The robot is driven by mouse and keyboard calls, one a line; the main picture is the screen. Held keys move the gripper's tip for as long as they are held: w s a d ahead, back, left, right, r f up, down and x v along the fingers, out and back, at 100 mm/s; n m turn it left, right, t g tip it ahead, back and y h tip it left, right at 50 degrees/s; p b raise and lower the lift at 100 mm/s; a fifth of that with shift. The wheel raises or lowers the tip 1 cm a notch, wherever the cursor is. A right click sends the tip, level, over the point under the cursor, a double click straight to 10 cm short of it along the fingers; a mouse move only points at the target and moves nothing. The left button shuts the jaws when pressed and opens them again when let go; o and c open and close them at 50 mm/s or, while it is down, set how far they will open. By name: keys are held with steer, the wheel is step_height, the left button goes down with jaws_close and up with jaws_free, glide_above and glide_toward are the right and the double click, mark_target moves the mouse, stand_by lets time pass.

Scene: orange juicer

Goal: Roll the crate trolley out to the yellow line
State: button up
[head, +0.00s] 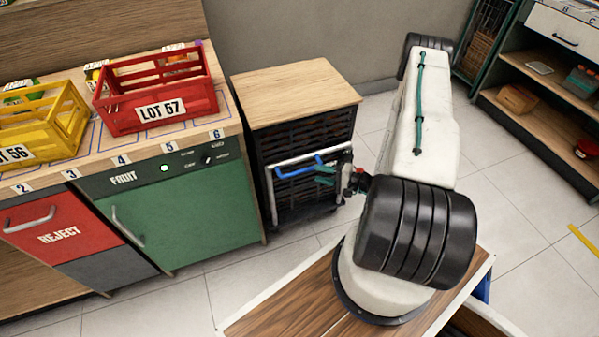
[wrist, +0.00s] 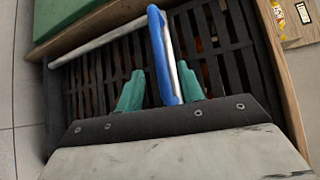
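The crate trolley, with black slatted crates (head: 290,205), stands in a bay under a wooden top. Its silver bar carries a blue grip (head: 294,170) on the front. In the wrist view the blue grip (wrist: 160,45) runs between my gripper's green fingers, with black slats (wrist: 210,60) behind. My gripper (head: 325,175) is at the right end of the grip. My gripper (wrist: 160,90) is open, with a visible gap on the left of the grip; contact on the right cannot be told. The yellow line (head: 583,241) lies on the floor at the far right.
A green cabinet (head: 185,205) marked FRUIT stands left of the bay. Red (head: 170,105) and yellow (head: 62,118) crates sit on the counter above. Shelving (head: 545,120) stands at the back right. Tiled floor (head: 520,215) is clear between my arm and the yellow line.

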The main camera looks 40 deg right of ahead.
mark_target(303, 169)
steer(key=x, duration=0.7)
steer(key=shift+w+a, duration=0.2)
steer(key=shift+a, duration=0.05)
